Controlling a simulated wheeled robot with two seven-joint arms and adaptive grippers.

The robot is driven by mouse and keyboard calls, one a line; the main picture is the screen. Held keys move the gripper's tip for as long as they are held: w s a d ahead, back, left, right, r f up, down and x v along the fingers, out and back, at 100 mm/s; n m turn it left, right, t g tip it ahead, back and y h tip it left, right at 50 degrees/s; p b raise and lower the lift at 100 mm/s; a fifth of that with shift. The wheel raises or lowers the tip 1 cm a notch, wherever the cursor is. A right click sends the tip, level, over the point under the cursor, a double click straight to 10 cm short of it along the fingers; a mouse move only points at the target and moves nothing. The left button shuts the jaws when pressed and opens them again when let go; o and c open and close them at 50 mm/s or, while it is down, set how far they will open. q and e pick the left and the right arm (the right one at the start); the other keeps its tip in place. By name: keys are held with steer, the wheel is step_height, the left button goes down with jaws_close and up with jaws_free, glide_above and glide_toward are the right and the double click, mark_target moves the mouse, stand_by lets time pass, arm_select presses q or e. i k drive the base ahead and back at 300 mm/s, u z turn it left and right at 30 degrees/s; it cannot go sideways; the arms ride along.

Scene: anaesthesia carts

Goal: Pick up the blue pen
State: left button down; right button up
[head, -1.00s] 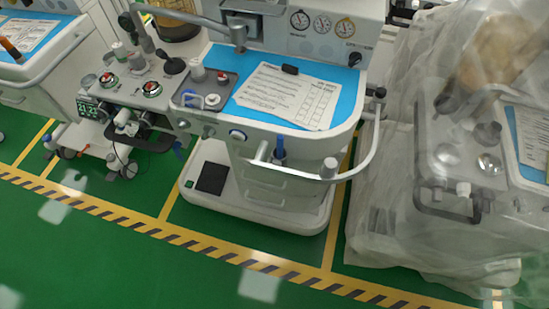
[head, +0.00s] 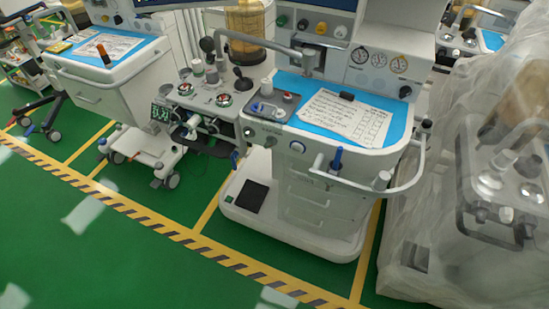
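A slim blue upright object (head: 337,160), which looks like the blue pen, stands at the front of the middle anaesthesia cart (head: 310,215), close to its white front rail. Its lower end is hard to make out, so I cannot tell how it is held. A second small blue item (head: 234,156) hangs lower at the left side of this cart; it is too small to identify. Neither of my grippers is in view.
A printed sheet (head: 345,117) and a black object (head: 347,96) lie on the middle cart's blue top. A white cart (head: 110,88) stands at left. Clear plastic sheeting (head: 425,225) drapes the right-hand equipment. Green floor (head: 120,255) in front is open, with striped yellow tape.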

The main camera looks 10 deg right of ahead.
mark_target(339, 152)
steer(key=u, duration=1)
steer(key=i, duration=1.4)
steer(key=z, duration=1.85)
